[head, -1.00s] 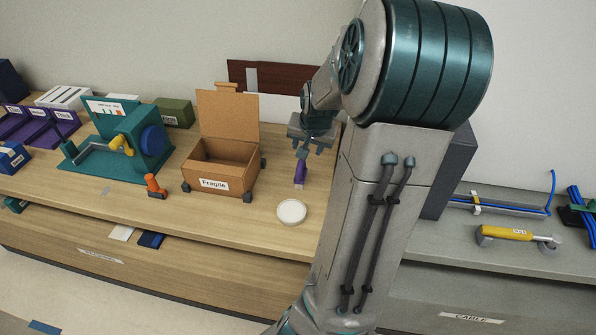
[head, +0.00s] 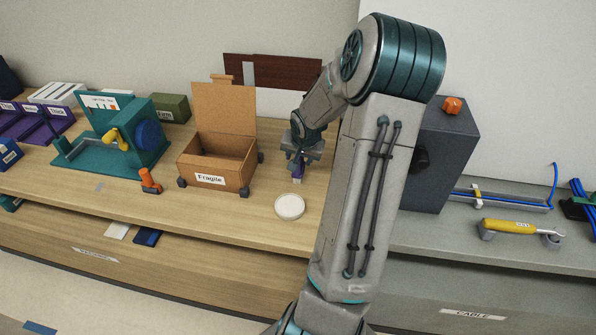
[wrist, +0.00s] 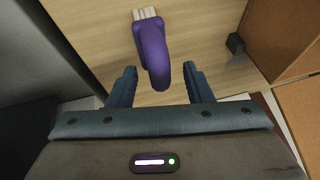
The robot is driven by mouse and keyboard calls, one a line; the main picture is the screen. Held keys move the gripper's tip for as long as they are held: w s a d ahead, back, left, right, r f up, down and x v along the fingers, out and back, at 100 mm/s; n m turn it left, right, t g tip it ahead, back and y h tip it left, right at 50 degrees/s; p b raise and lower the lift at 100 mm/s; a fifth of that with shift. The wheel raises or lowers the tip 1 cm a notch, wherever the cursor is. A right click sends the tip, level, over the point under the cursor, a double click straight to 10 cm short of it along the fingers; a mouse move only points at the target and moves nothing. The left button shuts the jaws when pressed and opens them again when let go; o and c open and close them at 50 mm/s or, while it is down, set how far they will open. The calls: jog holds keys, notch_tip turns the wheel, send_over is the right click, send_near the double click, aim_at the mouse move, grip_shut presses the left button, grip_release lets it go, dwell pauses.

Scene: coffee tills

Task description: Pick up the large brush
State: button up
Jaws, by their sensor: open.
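The brush (wrist: 151,48) has a purple handle and pale bristles, and it lies on the wooden counter. In the wrist view its bristle end points to the top, and its rounded handle end reaches between the two fingers. My gripper (wrist: 160,72) is open, with one finger on each side of the handle and gaps on both sides. I cannot tell whether the fingertips are down at the handle's height. In the head view my gripper (head: 301,163) is over the brush (head: 298,172) and hides most of it.
The open cardboard box (head: 222,165) labelled Fragile stands to the left. A round white dish (head: 290,207) lies nearer the counter's front edge. A dark grey box (head: 440,150) stands to the right, behind my arm. An orange tool (head: 149,182) lies left of the cardboard box.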

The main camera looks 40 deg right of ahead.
jog(key=shift+w+d+f, duration=0.15)
jog(key=shift+w+f, duration=0.1)
jog(key=shift+f, duration=0.4)
grip_shut()
jog(key=shift+r, duration=0.1)
notch_tip(320, 180, up, 10)
jog(key=shift+p, duration=0.55)
jog(key=c, duration=0.9)
grip_release()
jog(key=shift+c, duration=0.4)
